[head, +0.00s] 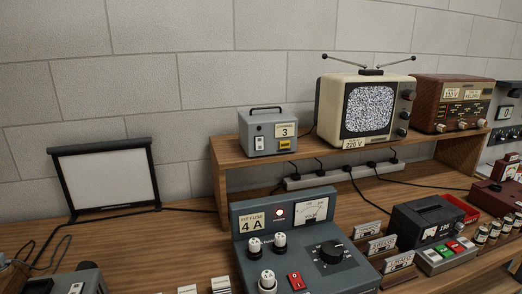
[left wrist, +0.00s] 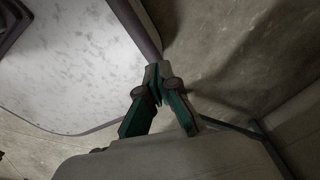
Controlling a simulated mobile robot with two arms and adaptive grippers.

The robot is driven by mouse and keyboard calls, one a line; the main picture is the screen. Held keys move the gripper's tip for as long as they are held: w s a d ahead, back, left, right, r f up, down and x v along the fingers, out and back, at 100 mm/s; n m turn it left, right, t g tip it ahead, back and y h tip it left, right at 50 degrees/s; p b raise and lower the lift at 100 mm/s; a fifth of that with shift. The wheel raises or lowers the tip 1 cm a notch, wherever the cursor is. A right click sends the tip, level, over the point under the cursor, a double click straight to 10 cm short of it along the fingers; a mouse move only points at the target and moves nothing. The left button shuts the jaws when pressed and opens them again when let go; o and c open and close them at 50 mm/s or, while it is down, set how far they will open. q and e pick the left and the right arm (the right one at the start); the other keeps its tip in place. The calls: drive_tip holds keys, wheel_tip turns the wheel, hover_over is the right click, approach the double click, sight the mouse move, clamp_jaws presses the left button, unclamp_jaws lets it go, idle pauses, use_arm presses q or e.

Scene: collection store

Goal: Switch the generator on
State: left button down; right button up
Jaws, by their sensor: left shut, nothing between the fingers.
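No label that I can read names a generator, so I cannot tell which device it is. A grey box marked 3 (head: 267,131) with a white switch (head: 259,143) stands on the shelf. Part of a dark grey device (head: 72,283) shows at the bottom left edge. My left gripper (left wrist: 159,82) is shut and empty in the left wrist view, with no switch near its tips. Neither gripper shows in the head view.
A television (head: 362,105) and a brown radio (head: 452,102) stand on the wooden shelf (head: 223,174). A power strip (head: 345,175) with cables lies below. A white framed screen (head: 106,179) stands at left. The left tabletop is mostly clear.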

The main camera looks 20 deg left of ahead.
use_arm(q)
drive_tip(key=w+d+r+t+p, duration=0.15)
drive_tip(key=w+r+p, duration=0.45)
drive_tip(key=w+r, duration=1.2)
drive_tip(key=w+r+t+p, duration=0.1)
drive_tip(key=w+r+p, duration=0.15)
drive_tip(key=r, duration=1.45)
drive_tip(key=w+r+t+p, duration=0.1)
drive_tip(key=w+r+p, duration=0.15)
drive_tip(key=r, duration=1.45)
drive_tip(key=w+r+m+t, duration=0.2)
drive_tip(key=w+r, duration=0.1)
drive_tip(key=w, duration=0.3)
drive_tip(key=w+r+m+t, duration=0.1)
drive_tip(key=w+r+m, duration=0.2)
drive_tip(key=w, duration=0.3)
drive_tip(key=w+r+m+t+h, duration=0.1)
drive_tip(key=w+r+m+t, duration=0.1)
drive_tip(key=w, duration=0.4)
drive_tip(key=shift+d+r+m+t+p, duration=0.3)
drive_tip(key=shift+d+r+m+t, duration=0.1)
drive_tip(key=shift+r+m, duration=0.25)
drive_tip(key=w+a+r+m+t+h, duration=0.2)
drive_tip(key=w+r+m+t, duration=0.4)
drive_tip(key=w+r, duration=0.9)
wheel_tip(320, 180, up, 4)
drive_tip(key=shift+w+a+f+m, duration=0.1)
drive_tip(key=shift+w+a+m, duration=0.25)
drive_tip(key=shift+m, duration=0.9)
